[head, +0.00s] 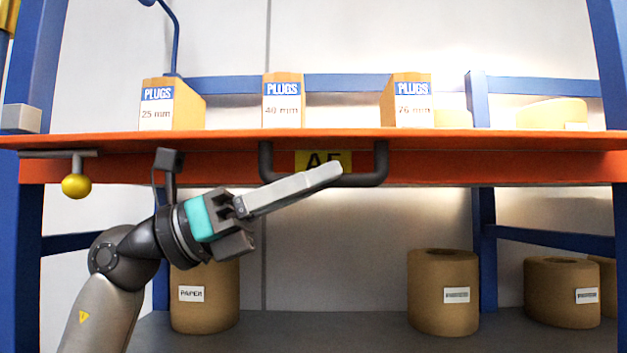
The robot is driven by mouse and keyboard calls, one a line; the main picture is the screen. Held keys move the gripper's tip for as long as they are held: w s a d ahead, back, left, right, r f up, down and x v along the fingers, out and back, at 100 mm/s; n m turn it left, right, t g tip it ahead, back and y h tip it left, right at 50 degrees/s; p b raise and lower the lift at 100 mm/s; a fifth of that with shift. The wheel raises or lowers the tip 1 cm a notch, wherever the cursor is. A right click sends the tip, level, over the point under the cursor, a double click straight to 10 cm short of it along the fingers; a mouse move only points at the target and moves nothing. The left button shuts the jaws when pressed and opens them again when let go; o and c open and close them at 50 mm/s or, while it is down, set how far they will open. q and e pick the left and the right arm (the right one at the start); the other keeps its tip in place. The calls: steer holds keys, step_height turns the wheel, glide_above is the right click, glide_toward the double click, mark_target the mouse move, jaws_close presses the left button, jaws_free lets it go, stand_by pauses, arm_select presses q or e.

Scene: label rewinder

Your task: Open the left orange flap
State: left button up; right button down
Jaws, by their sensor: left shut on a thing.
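The orange flap (480,166) spans nearly the whole width of the head view, below the shelf edge. A black U-shaped handle (376,178) is on its front, around a yellow label (312,160) that is partly hidden. My left gripper (328,174) reaches up from the lower left, its long grey fingers lying across the handle's lower bar. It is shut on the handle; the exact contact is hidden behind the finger. Only one flap shows clearly. My right gripper is not in view.
Boxes marked PLUGS (283,105) stand on the shelf above. Brown paper rolls (443,290) stand on the grey lower shelf (330,330). A yellow knob (76,186) hangs at the left. Blue posts (30,80) frame both sides.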

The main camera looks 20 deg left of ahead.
arm_select(q)
jaws_close()
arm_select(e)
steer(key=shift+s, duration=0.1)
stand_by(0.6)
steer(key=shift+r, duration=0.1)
